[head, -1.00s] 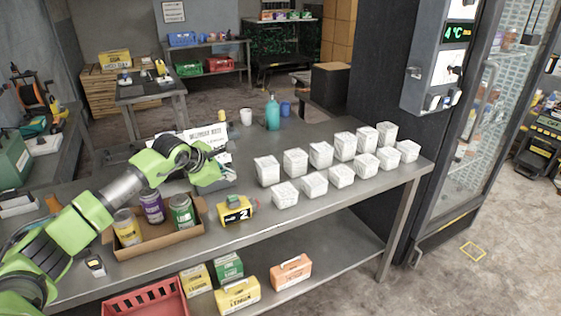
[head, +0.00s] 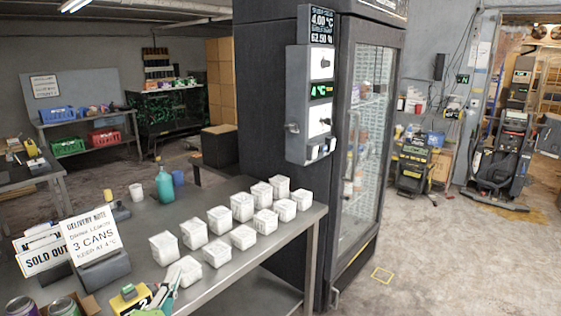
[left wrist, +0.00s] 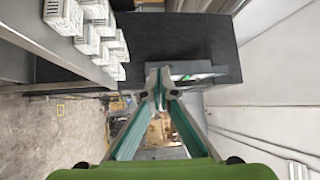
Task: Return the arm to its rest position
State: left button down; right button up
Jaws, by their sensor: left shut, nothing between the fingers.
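My left gripper (head: 166,294) shows only in part at the bottom edge of the head view, in front of the table's near side. Its teal fingers are by the yellow-and-black block (head: 130,298); I cannot tell whether they touch it. In the left wrist view the left gripper's fingertips (left wrist: 158,78) are together with nothing between them. The rest of the left arm is below the head picture. My right gripper is in no view.
Several white cartons (head: 243,207) stand in rows on the metal table (head: 262,242). A delivery note stand (head: 92,245) and a teal bottle (head: 164,185) are there too. The tall black glass-door fridge (head: 366,150) stands right of the table. Floor (head: 440,260) at the right is clear.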

pick_arm(q)
jog(key=s+a+f+n+g+y, duration=0.2)
jog(key=s+f+n+g, duration=0.15)
jog(key=f, duration=0.25)
jog(key=s+a+f+n+g+y, duration=0.2)
jog(key=s+f+n, duration=0.2)
jog(key=f+n, duration=0.1)
jog(key=s+d+f+n+g+h, duration=0.1)
jog(key=s+d+f+n+g, duration=0.15)
jog(key=s+f, duration=0.4)
jog(key=s+d+f+n+g+h, duration=0.2)
jog(key=s+f+g, duration=0.15)
jog(key=s, duration=0.55)
jog(key=s+d+f+n+g+h, duration=0.15)
jog(key=s+f+g, duration=0.25)
jog(key=s, duration=0.4)
notch_tip(320, 180, down, 28)
jog(key=s+d+r+g+b, duration=0.1)
jog(key=s+g, duration=0.1)
jog(key=s, duration=0.1)
jog(key=s+a+f+g+b, duration=0.1)
jog(key=s+a+f, duration=0.2)
jog(key=s+f, duration=1.4)
jog(key=shift+f, duration=0.6)
jog(key=shift+y, duration=0.25)
